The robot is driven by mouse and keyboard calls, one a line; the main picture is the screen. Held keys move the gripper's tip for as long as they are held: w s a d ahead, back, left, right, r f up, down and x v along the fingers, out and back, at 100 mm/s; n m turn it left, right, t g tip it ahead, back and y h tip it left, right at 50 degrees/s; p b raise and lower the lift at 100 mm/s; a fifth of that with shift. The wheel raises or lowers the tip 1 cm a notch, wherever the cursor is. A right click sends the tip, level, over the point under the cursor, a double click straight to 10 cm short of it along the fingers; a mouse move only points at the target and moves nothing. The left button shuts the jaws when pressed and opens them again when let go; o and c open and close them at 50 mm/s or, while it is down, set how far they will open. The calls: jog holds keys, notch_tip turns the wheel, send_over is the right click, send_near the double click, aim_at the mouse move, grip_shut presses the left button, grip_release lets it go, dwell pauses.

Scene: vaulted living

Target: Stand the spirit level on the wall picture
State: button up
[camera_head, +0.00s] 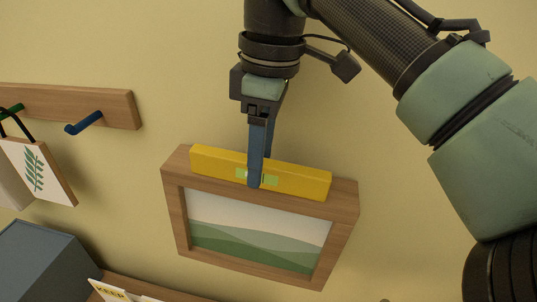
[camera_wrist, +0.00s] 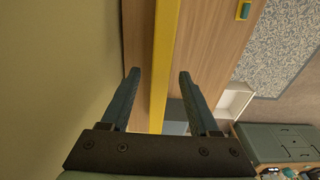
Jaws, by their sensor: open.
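The yellow spirit level (camera_head: 300,179), with a green window near its middle, rests along the top edge of the wooden-framed wall picture (camera_head: 345,205). The picture shows a pale sky over green hills. My gripper (camera_head: 260,172) points down at the middle of the level, with one blue finger in front of it and the other mostly hidden behind. In the wrist view, the level (camera_wrist: 165,45) runs as a yellow strip between the spread fingertips (camera_wrist: 159,74) of my gripper. Gaps show on both sides, so the jaws are open around it.
A dark grey box (camera_head: 40,262) and a "KEEP" card (camera_head: 110,292) are below. The wall right of the picture is bare.

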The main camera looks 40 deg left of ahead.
notch_tip(320, 180, up, 12)
jog(key=d+p, duration=0.1)
jog(key=shift+w+p, duration=0.3)
jog(key=shift+f, duration=0.1)
